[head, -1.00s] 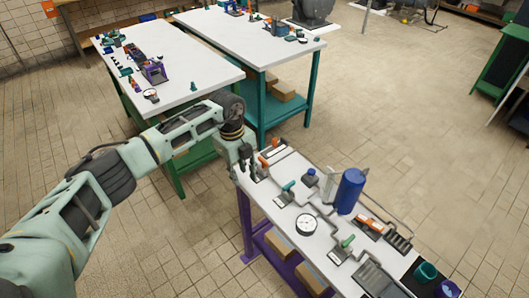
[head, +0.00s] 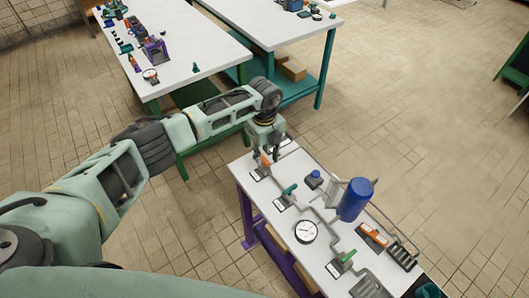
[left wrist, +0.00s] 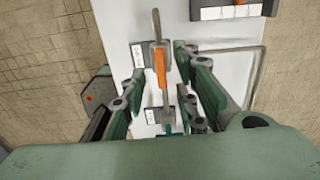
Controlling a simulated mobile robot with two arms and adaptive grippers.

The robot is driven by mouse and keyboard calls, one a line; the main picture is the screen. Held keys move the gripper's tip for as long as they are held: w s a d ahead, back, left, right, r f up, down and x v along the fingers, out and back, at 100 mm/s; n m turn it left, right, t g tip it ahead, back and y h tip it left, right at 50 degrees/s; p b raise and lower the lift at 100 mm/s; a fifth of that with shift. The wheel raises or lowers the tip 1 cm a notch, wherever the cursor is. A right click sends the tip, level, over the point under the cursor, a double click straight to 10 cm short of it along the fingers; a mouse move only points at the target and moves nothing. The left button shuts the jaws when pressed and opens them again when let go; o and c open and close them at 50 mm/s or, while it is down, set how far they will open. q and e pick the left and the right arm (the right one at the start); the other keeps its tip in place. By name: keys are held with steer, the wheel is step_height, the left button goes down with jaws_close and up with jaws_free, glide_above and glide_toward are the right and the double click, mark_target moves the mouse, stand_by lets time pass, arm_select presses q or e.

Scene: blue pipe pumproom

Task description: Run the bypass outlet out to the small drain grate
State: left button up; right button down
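My left gripper (head: 265,158) points down at the far left end of the white pipe bench (head: 252,190). Its fingers stand open on either side of an orange-handled valve (head: 264,163). In the left wrist view the open fingers (left wrist: 162,68) flank the orange handle (left wrist: 161,68), with visible gaps. A teal-handled valve (head: 289,190), a green-handled valve (head: 348,257) and another orange-handled valve (head: 374,235) sit along the grey piping. A small slotted grate (head: 404,256) lies near the right end; a larger ribbed one (head: 370,289) is cut off below. Which outlet is the bypass is unclear. My right gripper is not visible.
A blue tank (head: 354,200) rises from the bench beside a pressure gauge (head: 306,232). Two other white tables (head: 185,60) (head: 262,25) with small parts stand behind.

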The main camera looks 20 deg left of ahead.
arm_select(q)
steer(key=shift+w+f, duration=0.2)
steer(key=shift+f, duration=0.65)
steer(key=shift+s, duration=0.1)
steer(key=shift+r, duration=0.1)
jaws_close()
